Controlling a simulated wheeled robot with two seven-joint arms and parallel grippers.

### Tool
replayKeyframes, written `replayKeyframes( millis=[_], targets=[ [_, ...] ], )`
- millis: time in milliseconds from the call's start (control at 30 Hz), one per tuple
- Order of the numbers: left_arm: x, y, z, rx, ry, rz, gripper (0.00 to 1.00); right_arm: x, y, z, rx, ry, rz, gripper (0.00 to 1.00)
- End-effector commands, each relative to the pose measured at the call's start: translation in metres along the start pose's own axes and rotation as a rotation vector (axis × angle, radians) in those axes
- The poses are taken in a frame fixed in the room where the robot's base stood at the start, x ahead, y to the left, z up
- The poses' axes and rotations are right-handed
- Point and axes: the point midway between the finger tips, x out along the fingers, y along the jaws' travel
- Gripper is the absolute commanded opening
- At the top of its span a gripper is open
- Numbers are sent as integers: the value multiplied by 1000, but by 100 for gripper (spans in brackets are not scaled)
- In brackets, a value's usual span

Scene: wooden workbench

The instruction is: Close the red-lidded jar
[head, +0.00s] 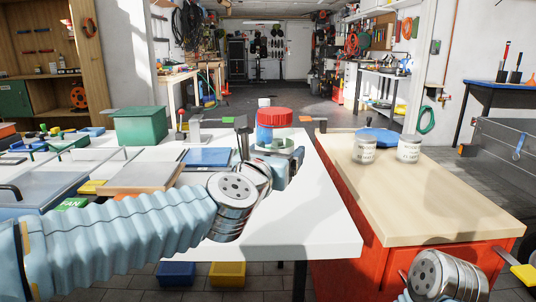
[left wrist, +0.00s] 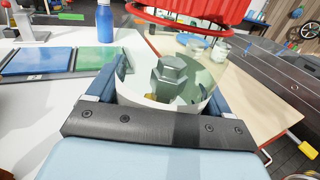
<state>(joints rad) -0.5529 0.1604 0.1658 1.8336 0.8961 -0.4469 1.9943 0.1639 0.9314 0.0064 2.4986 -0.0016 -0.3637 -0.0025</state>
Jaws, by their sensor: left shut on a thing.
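The red-lidded jar (head: 273,144) is on the white worktop near its right edge, with its red lid (head: 274,117) above the body. My left gripper (head: 271,153) is closed around the jar's body. In the left wrist view, the fingers (left wrist: 163,88) lie on both sides of the clear jar, and grey hex-shaped hardware (left wrist: 171,75) shows inside. The red lid (left wrist: 215,10) fills the top edge there, with a thin red ring below it.
A blue bottle with a white cap (head: 264,102) stands behind the jar. A green box (head: 140,124) and blue and wooden panels crowd the worktop's left. On the wooden-topped red cabinet (head: 440,190) are two small jars (head: 409,148); its front area is clear.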

Motion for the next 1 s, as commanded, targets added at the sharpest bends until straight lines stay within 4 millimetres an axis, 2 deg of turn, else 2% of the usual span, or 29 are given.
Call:
replayKeyframes(
  millis=[100,300,767,800,1000],
  targets=[
    [-18,-15,13,-1,-3,-1,36,-5,-3,1,-2,-2,-2,100],
    [-34,-28,20,0,-2,0,36,-7,-5,1,-4,-4,-4,100],
    [-38,-31,22,-1,-2,2,36,-7,-6,2,-5,-5,-5,100],
    [-38,-31,22,-1,-2,2,76,-7,-6,2,-5,-5,-5,100],
    [-38,-31,22,-1,-2,2,45,-7,-6,2,-4,-4,-5,100]
  ],
)
